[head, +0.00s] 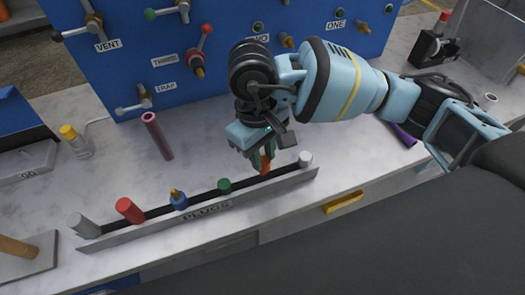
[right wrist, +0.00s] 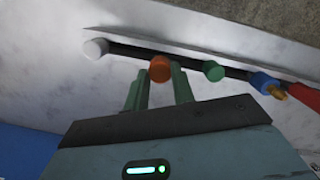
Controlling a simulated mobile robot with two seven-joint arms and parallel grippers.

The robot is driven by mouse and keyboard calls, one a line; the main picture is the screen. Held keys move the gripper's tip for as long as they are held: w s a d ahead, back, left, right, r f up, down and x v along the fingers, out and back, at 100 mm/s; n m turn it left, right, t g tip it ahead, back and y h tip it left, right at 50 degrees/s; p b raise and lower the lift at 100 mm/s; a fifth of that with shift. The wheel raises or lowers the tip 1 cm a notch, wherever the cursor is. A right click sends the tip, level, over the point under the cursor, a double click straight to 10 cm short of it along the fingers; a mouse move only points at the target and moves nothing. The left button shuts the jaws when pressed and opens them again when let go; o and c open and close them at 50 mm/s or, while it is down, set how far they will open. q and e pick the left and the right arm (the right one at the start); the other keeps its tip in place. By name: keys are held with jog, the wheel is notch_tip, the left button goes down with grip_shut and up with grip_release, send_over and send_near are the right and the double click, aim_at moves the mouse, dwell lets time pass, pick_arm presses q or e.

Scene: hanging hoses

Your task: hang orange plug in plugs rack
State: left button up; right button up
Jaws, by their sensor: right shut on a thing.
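The orange plug (head: 265,165) is between the green fingers of my right gripper (head: 263,157), which is shut on it. In the right wrist view the orange plug (right wrist: 159,68) shows end-on between the fingertips (right wrist: 160,82). It is at the dark slot of the plugs rack (head: 206,215), between the green plug (head: 224,185) and the white plug (head: 305,158). The fingers hide its lower part, so I cannot tell how deep it sits. My left gripper is not in view.
The rack also holds a blue plug (head: 178,199), a red plug (head: 129,210) and a grey plug (head: 83,225). A pink hose end (head: 157,135) stands behind the rack. A blue panel (head: 130,50) with valves rises at the back. A purple object (head: 404,136) lies right.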

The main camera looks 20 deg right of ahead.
aim_at(263, 164)
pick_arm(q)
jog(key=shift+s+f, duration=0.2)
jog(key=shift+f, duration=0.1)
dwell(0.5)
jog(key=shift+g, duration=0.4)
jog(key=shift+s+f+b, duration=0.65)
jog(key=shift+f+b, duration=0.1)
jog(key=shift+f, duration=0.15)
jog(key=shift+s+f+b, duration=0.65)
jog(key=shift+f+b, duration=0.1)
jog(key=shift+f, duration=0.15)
pick_arm(e)
jog(key=shift+f, duration=1.85)
jog(key=o, duration=1)
jog(key=shift+o, duration=0.2)
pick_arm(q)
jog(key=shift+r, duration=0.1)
pick_arm(e)
jog(key=shift+w+a+r, duration=0.1)
jog(key=shift+w+r, duration=0.1)
jog(key=shift+r, duration=0.9)
jog(key=r, duration=0.5)
jog(key=shift+w+a, duration=0.1)
jog(key=shift+w, duration=0.15)
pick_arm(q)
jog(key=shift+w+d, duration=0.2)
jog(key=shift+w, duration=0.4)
pick_arm(e)
jog(key=shift+r, duration=0.3)
